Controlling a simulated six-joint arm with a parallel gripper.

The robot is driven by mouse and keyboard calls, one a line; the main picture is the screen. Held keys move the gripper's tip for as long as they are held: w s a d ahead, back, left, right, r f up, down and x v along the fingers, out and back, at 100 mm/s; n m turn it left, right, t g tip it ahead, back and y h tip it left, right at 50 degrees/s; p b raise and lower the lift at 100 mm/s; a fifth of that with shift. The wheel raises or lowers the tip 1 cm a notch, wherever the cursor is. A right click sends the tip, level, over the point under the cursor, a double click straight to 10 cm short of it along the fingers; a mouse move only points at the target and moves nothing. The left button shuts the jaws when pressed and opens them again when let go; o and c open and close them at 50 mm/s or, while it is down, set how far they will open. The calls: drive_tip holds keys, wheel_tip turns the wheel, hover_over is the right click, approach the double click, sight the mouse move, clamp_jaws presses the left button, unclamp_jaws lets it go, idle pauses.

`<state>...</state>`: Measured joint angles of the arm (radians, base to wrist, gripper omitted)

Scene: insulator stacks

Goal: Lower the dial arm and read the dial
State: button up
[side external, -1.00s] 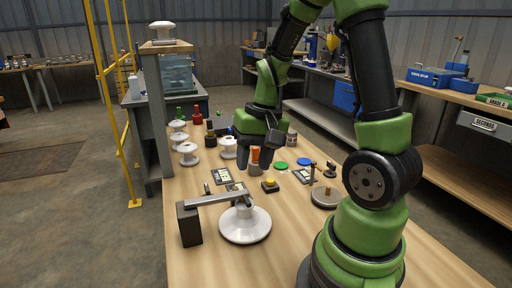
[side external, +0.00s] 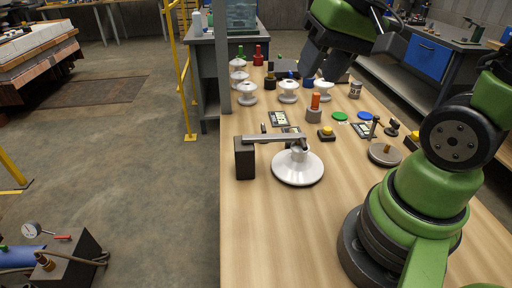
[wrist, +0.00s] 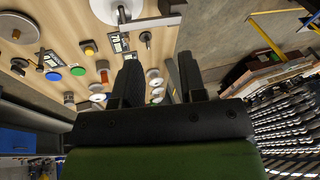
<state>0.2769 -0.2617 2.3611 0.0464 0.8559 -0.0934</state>
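A black block (side external: 245,158) stands at the table's left edge and bears a level grey arm (side external: 272,139). The arm's free end is over a white round insulator (side external: 298,170); I cannot tell whether they touch. In the wrist view the grey arm (wrist: 150,21), block (wrist: 172,6) and insulator (wrist: 108,10) are at the top, partly cut off. No dial face shows clearly on this arm. My gripper (wrist: 158,72) is open and empty, its black fingers apart, high above the table. In the side view its fingertips are hard to make out.
Small cards (side external: 278,119), a yellow button (side external: 327,132), an orange-topped piece (side external: 314,108), green (side external: 339,116) and blue discs (side external: 365,116) and a round plate (side external: 385,154) lie on the table. White insulators (side external: 288,92) stand behind. A small gauge (side external: 31,230) is at lower left.

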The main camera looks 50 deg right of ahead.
drive_tip(key=s+a+r+n+t+y, duration=0.1)
drive_tip(key=s+a+r+n+t, duration=0.15)
drive_tip(key=s+a+r, duration=0.2)
drive_tip(key=m+g, duration=0.5)
approach(305, 144)
drive_tip(key=shift+x, duration=4.2)
clamp_jaws()
